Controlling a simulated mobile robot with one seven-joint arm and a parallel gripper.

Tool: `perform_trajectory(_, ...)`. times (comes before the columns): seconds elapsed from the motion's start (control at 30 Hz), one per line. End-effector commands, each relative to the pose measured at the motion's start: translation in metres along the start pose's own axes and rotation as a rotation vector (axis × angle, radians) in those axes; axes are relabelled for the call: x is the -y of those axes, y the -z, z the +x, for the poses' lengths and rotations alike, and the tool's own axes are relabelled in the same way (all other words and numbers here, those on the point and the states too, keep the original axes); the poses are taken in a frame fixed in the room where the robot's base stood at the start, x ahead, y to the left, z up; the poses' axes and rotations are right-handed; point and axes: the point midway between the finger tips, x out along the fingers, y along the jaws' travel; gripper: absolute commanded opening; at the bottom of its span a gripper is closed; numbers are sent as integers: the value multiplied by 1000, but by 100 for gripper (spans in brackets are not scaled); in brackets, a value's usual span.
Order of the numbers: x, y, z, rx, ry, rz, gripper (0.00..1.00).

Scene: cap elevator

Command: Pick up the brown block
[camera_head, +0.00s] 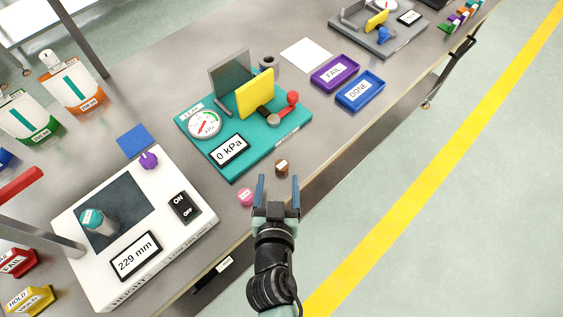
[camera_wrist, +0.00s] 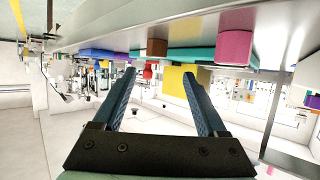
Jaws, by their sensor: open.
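The brown block (camera_head: 282,168) is small and stands on the grey table near its front edge, just in front of the teal leak-test base. In the wrist view, which looks upside down, the brown block (camera_wrist: 157,47) hangs from the table surface, roughly centred between the finger lines. My gripper (camera_head: 278,181) is open and empty, its two blue fingers pointing at the block from the front edge. In the wrist view my gripper (camera_wrist: 158,76) has nothing between its fingers, and the block shows beyond the tips. I cannot tell whether a fingertip touches it.
A pink cylinder (camera_head: 245,197) stands left of my gripper. The teal leak tester (camera_head: 233,170) is behind the block, with a gauge and a yellow plate. The white height gauge (camera_head: 192,232) is at the left. Purple (camera_head: 351,78) and blue (camera_head: 375,85) trays lie to the right.

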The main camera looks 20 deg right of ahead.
Motion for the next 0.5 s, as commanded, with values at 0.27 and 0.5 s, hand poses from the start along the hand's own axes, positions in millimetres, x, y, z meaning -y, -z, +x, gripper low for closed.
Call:
perform_trajectory(0.27,0,0,24,-2,1,-1,75)
perform_trajectory(0.5,-5,-4,48,-1,0,0,75)
